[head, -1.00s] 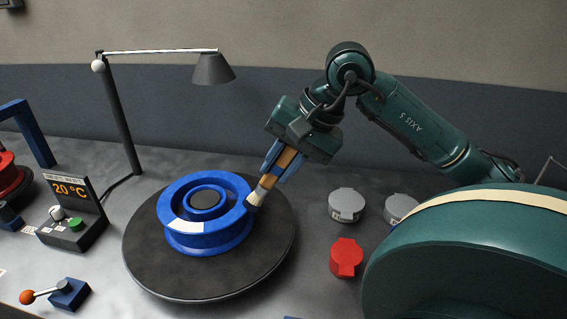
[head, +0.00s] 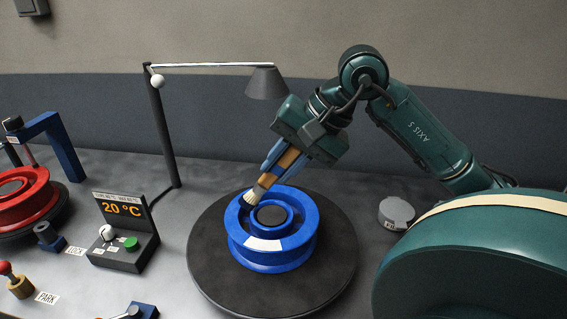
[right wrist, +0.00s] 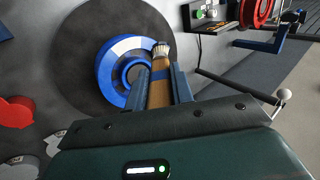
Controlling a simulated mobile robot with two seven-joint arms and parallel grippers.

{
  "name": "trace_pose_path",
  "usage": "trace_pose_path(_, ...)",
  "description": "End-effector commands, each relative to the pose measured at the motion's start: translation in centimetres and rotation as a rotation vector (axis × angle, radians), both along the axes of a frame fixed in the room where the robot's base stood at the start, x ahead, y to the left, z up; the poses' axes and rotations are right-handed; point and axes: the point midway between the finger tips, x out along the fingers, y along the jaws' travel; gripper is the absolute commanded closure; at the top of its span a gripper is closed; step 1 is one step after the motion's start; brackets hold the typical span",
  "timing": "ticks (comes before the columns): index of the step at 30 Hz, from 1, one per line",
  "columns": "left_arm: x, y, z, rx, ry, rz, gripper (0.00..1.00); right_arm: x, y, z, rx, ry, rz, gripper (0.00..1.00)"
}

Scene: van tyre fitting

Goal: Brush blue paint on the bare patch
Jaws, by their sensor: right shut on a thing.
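A blue wheel rim (head: 272,258) lies flat on a dark round turntable (head: 215,285). A whitish bare patch (head: 264,244) is on its near side in the head view; the patch also shows in the right wrist view (right wrist: 124,47). My right gripper (head: 273,172) is shut on a paintbrush (head: 287,160) with a tan handle. The brush slants down, and its pale bristles (head: 249,199) are at the rim's far left edge, away from the patch. In the right wrist view the bristles (right wrist: 161,49) overlap the rim's edge. I cannot tell whether they touch. My left gripper is out of view.
A lamp (head: 264,82) stands behind the turntable. A control box (head: 123,251) reading 20 °C is at its left, beside a red wheel (head: 24,200). A grey-lidded can (head: 396,213) is on the right. Red and grey lids (right wrist: 15,112) show in the right wrist view.

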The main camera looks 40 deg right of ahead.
Motion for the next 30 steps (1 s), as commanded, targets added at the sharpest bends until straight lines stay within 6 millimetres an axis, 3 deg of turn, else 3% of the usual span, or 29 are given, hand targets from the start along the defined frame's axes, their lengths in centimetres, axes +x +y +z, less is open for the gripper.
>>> trace_pose_path(8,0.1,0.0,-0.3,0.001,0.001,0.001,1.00,0.0,0.1,-0.3,0.002,-0.004,0.004,0.99)
trace_pose_path(15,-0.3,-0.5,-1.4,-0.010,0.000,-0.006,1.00,0.0,0.1,-2.7,0.004,-0.002,0.004,0.99)
trace_pose_path(21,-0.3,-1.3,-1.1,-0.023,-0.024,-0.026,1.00,0.0,0.1,-4.6,0.003,-0.003,0.004,0.99)
trace_pose_path(30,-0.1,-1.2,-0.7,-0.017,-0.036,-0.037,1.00,0.0,0.1,-4.8,0.002,-0.004,0.004,0.99)
